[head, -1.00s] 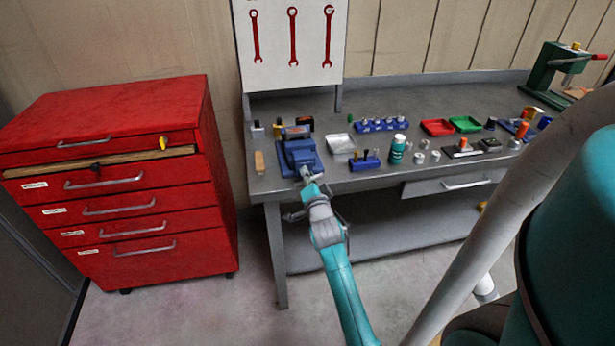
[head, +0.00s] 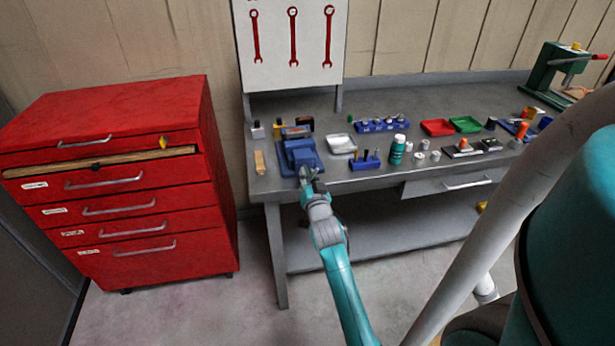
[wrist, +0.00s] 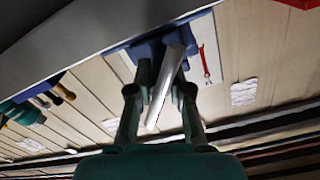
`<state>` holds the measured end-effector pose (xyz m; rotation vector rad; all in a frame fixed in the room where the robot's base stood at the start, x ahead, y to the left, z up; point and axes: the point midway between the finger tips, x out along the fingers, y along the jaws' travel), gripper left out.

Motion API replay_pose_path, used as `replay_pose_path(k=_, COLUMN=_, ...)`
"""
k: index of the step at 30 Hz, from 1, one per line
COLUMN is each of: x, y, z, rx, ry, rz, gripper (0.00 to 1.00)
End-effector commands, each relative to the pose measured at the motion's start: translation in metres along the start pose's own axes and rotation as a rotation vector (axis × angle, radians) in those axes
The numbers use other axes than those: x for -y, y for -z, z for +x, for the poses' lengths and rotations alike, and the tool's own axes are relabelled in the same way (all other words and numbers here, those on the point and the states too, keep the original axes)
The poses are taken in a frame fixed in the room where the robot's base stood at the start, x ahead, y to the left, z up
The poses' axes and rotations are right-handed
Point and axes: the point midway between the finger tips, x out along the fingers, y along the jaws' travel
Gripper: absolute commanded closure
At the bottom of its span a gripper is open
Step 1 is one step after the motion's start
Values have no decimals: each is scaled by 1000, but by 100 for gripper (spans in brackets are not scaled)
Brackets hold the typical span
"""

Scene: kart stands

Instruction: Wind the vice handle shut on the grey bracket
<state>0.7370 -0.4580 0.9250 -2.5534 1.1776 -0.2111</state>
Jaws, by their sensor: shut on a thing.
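The blue vice (head: 300,157) stands at the left front corner of the grey workbench. It also shows in the wrist view (wrist: 151,47), partly hidden by the handle. The pale metal vice handle (wrist: 163,92) is a slanted bar between my fingers in the wrist view. My gripper (head: 309,178) is at the front of the vice, shut on the handle; its fingers also show in the wrist view (wrist: 160,88). The grey bracket cannot be told apart for sure; small dark pieces show around the vice's jaws in the head view.
A red drawer cabinet (head: 120,185) stands left of the workbench (head: 262,185). Right of the vice are a pale tray (head: 341,144), a blue holder (head: 364,162) and a green bottle (head: 397,150). A wooden-handled piece (head: 259,162) lies to its left. Floor in front is clear.

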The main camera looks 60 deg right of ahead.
Motion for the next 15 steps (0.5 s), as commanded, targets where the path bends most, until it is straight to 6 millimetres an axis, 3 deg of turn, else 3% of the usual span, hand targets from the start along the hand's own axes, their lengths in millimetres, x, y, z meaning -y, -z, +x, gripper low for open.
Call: replay_pose_path(k=15, x=0, y=-1, z=0, rx=1, ry=0, rz=-489, gripper=100)
